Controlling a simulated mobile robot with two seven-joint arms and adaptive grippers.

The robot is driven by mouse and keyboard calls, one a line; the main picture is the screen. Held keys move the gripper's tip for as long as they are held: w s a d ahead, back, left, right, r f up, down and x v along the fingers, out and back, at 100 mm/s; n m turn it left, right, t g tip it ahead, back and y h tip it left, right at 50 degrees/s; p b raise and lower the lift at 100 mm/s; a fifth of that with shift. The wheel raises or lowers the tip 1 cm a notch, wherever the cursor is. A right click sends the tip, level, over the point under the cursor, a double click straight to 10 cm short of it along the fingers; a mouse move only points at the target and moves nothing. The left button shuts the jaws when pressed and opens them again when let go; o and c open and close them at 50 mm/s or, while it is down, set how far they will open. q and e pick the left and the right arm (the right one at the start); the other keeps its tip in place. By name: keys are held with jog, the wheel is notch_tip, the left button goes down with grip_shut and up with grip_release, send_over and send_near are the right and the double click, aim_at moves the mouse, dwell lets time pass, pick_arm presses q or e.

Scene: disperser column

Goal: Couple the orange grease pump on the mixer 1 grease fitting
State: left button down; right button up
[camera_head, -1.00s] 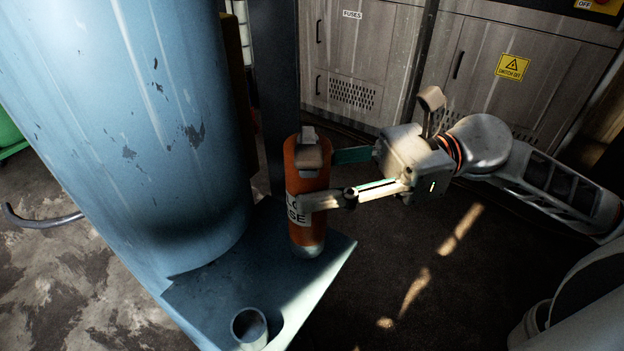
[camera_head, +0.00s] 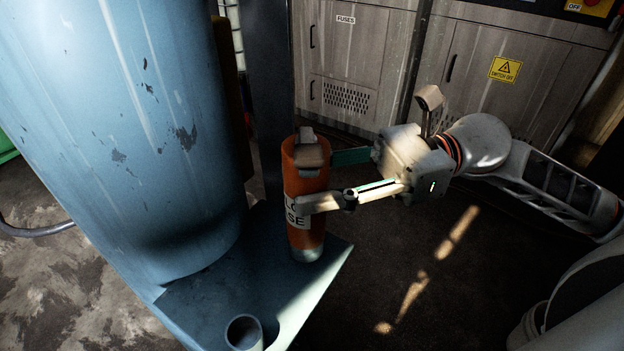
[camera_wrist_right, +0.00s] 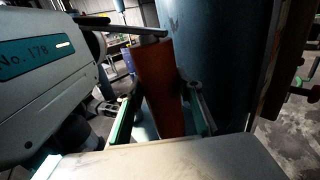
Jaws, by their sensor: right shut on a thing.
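The orange grease pump (camera_head: 308,235) is a cylinder with a white label and a pale metal lower end. It is upright over the blue base plate of the column in the head view; I cannot tell whether its lower end touches the plate. My right gripper (camera_head: 312,180) is shut around its upper body, coming from the right. In the right wrist view the orange body (camera_wrist_right: 160,85) stands between the green-edged fingers (camera_wrist_right: 160,120). A short open cup-like fitting (camera_head: 244,332) stands on the plate's front corner, apart from the pump; no mixer number is legible. My left gripper is not in view.
The large blue column (camera_head: 130,130) stands close left of the pump. A dark upright post (camera_head: 268,110) is behind it. Open floor lies right of the plate.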

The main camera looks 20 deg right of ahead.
jog(key=shift+f+b, duration=1)
jog(key=shift+b, duration=0.35)
dwell(3.3)
jog(key=o, duration=1.3)
jog(key=shift+f, duration=0.15)
jog(key=d, duration=1.2)
jog(key=shift+s, duration=0.25)
